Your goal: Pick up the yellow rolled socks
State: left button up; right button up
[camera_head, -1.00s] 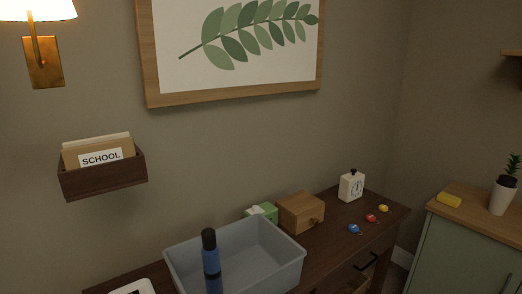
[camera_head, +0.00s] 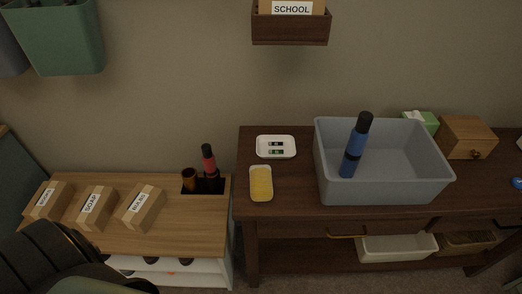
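I see nothing that I can clearly make out as yellow rolled socks. A yellow, textured item (camera_head: 261,184) lies in a small pale dish on the dark wooden table (camera_head: 282,215), left of the grey bin; I cannot tell what it is. The grey bin (camera_head: 421,190) stands on the same table with a blue bottle with a black cap (camera_head: 357,146) standing up in it. Neither of my grippers is in view.
A white tray (camera_head: 263,153) holds small items. A lower wooden table (camera_head: 173,226) at left carries labelled boxes. A dark slatted shape (camera_head: 52,250) blocks the bottom left corner.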

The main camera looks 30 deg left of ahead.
aim_at(260, 177)
jog(key=u, duration=0.85)
